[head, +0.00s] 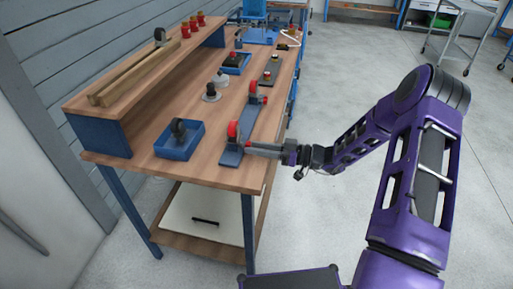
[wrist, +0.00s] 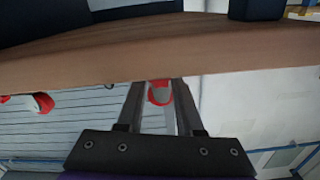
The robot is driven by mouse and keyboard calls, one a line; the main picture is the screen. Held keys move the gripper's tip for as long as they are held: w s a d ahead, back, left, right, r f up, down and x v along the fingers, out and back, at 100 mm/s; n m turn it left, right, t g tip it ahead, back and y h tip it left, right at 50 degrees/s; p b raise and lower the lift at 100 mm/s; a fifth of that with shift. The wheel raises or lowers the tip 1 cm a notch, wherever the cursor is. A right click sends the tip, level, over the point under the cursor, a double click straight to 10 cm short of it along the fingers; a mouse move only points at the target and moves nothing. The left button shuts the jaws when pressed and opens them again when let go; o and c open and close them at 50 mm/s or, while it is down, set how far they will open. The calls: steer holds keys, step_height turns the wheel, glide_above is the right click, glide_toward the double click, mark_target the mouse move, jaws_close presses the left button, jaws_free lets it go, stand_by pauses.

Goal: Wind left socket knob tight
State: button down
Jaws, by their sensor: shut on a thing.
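The other red knob (wrist: 42,102) shows at the left of that view. Whether the held knob is tight cannot be seen.
A blue tray (head: 170,151) with a dark wheel-like part stands left of the fixture. Grey round parts (head: 211,92) stand behind it. A raised shelf (head: 130,85) holds wooden rails and red pieces. The floor to the right (head: 330,210) is open around my arm.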

steer(key=m, duration=0.4)
stand_by(0.3)
steer(key=c, duration=0.5)
jaws_free()
steer(key=shift+c, duration=0.2)
